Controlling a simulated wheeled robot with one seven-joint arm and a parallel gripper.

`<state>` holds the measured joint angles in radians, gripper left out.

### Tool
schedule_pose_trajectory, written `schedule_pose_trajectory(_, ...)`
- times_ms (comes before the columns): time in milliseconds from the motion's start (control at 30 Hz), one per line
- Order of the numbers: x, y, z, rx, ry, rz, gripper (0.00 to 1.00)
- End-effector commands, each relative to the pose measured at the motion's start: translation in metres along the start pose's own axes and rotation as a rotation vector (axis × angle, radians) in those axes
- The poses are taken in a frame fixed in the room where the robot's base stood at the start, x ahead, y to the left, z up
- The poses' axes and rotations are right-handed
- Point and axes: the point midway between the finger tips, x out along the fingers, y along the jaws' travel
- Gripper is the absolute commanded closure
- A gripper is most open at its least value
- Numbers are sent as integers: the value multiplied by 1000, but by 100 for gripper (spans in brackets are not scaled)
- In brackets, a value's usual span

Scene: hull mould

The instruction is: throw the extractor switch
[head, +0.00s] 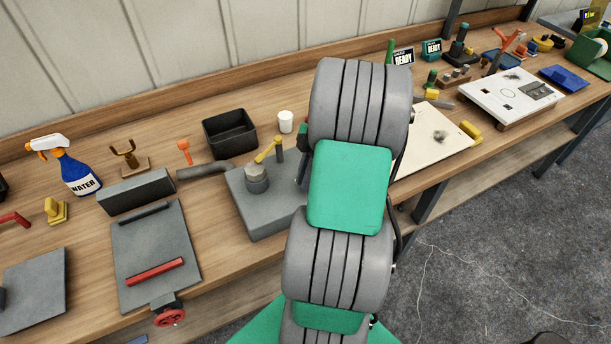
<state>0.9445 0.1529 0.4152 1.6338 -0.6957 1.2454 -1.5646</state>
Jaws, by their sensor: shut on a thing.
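I cannot pick out the extractor switch for certain. A grey block (262,215) on the bench carries a round grey knob (257,179). A small yellow-headed lever (267,151) shows just behind the block. My grey and green arm stands in front of the block's right end and hides the bench behind it. My gripper cannot be made out, as my arm links cover that area. Small dark, green and red parts show at the arm's left edge, but I cannot tell what they belong to.
The wooden bench (215,272) runs along a panelled wall. A black bin (230,133), white cup (286,121) and blue spray bottle (75,168) stand left of my arm. A grey plate with a red bar (155,271) lies in front. A white board (497,97) lies right.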

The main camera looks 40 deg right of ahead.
Motion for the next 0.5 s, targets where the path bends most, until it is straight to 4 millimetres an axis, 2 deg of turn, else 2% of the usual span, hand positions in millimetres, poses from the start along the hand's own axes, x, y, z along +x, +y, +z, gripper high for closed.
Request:
schedule_pose_trajectory(200,-7,5,-4,67,4,-175,100)
schedule_pose_trajectory(500,0,11,-1,130,1,-321,100)
